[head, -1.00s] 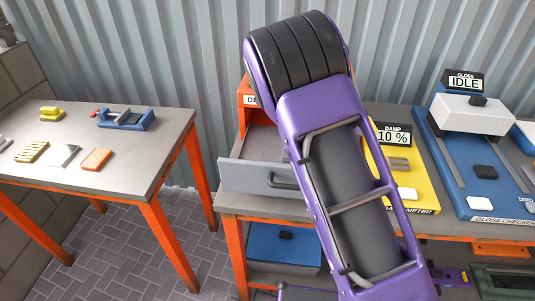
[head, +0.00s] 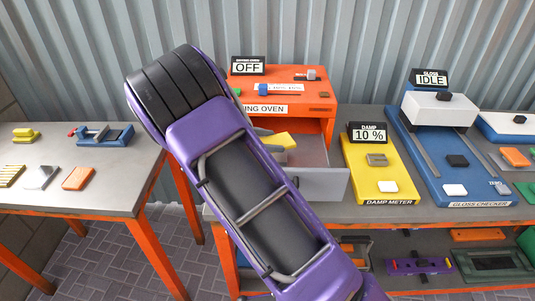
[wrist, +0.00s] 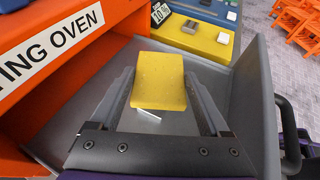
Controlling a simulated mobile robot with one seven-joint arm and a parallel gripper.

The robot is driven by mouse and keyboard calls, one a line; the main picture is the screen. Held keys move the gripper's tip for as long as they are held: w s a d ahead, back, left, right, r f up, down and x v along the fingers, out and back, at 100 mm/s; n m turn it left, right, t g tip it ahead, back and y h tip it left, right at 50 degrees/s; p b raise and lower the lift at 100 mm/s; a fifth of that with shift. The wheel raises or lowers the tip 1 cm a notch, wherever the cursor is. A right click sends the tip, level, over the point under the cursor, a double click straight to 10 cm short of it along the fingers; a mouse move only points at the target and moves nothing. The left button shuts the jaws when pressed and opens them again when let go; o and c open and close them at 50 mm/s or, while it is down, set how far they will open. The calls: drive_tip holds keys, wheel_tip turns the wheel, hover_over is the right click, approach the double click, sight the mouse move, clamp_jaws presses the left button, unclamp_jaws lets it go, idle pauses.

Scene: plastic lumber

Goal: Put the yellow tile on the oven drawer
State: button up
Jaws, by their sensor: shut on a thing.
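The yellow tile (wrist: 158,80) is between the two fingers of my gripper (wrist: 160,100), which is shut on it, in the wrist view. In the head view the tile (head: 280,140) shows over the open oven drawer (head: 318,184), with part of my gripper (head: 274,152) beside it. The drawer is grey, pulled out of the orange oven (head: 305,118), and its floor (wrist: 85,100) shows around the tile. I cannot tell whether the tile touches the floor. A small white piece (wrist: 149,116) shows below the tile's near edge. My arm hides part of the drawer's left side.
The yellow damp meter (head: 375,180) and blue gloss checker (head: 425,165) stand right of the drawer. The left table (head: 110,185) holds an orange tile (head: 78,178), a blue vise (head: 105,135) and other pieces. The oven's display (head: 248,66) reads OFF.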

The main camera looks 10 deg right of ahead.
drive_tip(key=shift+f, duration=2.2)
drive_tip(key=shift+f, duration=0.15)
drive_tip(key=o, duration=1.2)
drive_tip(key=shift+o, duration=0.2)
drive_tip(key=shift+a+r, duration=0.25)
drive_tip(key=v, duration=1.1)
drive_tip(key=shift+s+a+r, duration=0.15)
drive_tip(key=shift+a, duration=0.1)
